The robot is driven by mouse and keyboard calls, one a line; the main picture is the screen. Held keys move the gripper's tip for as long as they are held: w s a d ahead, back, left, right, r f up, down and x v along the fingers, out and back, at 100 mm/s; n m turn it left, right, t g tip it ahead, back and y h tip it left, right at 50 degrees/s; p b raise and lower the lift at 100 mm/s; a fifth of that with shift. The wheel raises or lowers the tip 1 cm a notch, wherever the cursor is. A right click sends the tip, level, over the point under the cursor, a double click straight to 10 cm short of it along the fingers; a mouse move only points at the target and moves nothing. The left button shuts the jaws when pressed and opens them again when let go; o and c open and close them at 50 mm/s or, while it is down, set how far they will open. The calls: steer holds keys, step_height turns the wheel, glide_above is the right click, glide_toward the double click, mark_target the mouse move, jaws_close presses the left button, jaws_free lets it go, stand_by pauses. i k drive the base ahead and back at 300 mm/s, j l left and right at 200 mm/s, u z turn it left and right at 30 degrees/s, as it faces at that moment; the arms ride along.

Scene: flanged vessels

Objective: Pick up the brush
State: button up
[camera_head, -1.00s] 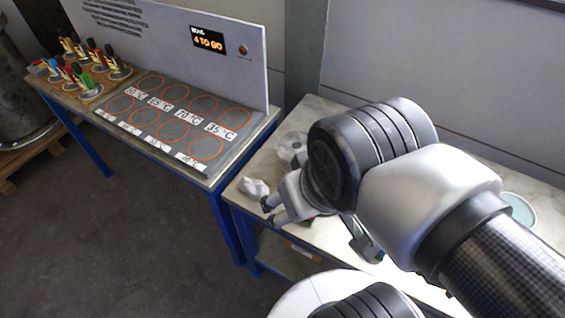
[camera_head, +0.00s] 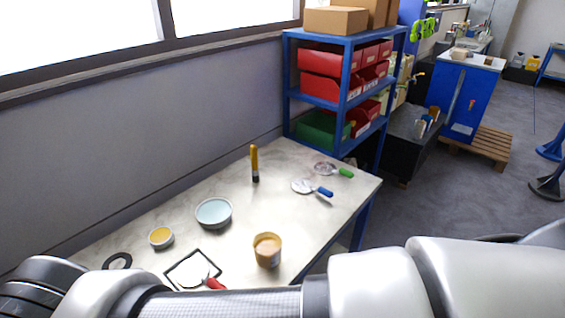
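I cannot clearly make out a brush. On the pale worktable (camera_head: 150,226) a tool with a red handle (camera_head: 213,283) lies at a dark square frame (camera_head: 190,268), partly behind my arm. A tool with a blue handle (camera_head: 323,191) and a round pale head lies near the right edge. A similar tool with a green handle (camera_head: 345,172) lies behind it. Whether any of these is the brush, I cannot tell. My arm crosses the bottom of the view; my gripper is not visible.
A yellow and dark upright cylinder (camera_head: 254,163), a pale blue bowl (camera_head: 213,213), a small yellow-filled dish (camera_head: 161,237), a tan pot (camera_head: 267,250) and a dark ring (camera_head: 118,261) are on the table. A blue shelf (camera_head: 323,101) with red bins stands behind.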

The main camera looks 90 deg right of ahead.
mark_target(253, 149)
steer(key=z, duration=2.65)
